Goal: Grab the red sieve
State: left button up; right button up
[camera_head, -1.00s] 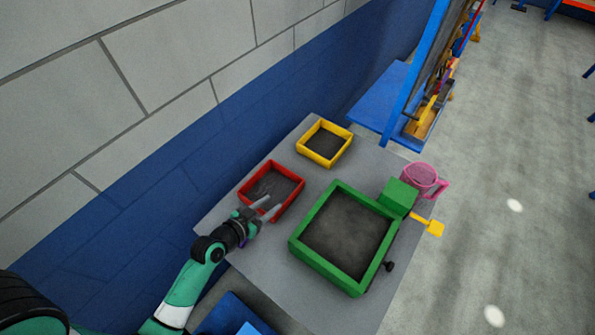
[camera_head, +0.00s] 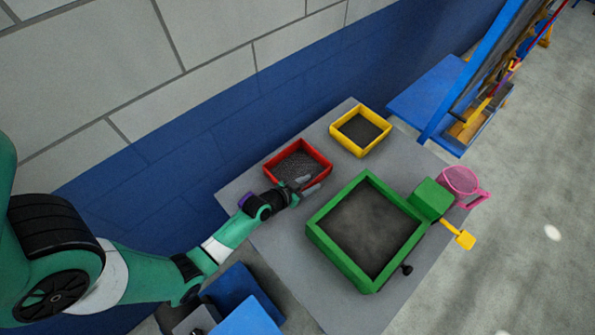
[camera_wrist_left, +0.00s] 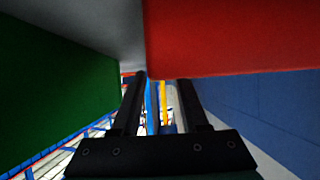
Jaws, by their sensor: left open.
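The red sieve (camera_head: 297,163) is a square red frame with a dark mesh bottom, lying on the grey table at the left in the head view. My left gripper (camera_head: 306,184) is at its near-right corner, with the fingers close to the rim. In the left wrist view the two black fingers (camera_wrist_left: 162,92) are apart with nothing held between them. A red wall of the sieve (camera_wrist_left: 230,38) fills the upper right there, close to the fingers. I cannot tell whether a finger touches it. My right gripper is not in view.
A large green box (camera_head: 318,237) with dark contents stands right of my left gripper; its green side (camera_wrist_left: 50,85) shows at left in the wrist view. A yellow sieve (camera_head: 373,146) lies behind. The wall is close on the left.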

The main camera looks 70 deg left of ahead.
pick_arm(q)
jog(key=x, duration=0.2)
jog(key=shift+w+f, duration=0.1)
jog(key=shift+w, duration=0.15)
grip_shut()
dwell(1.1)
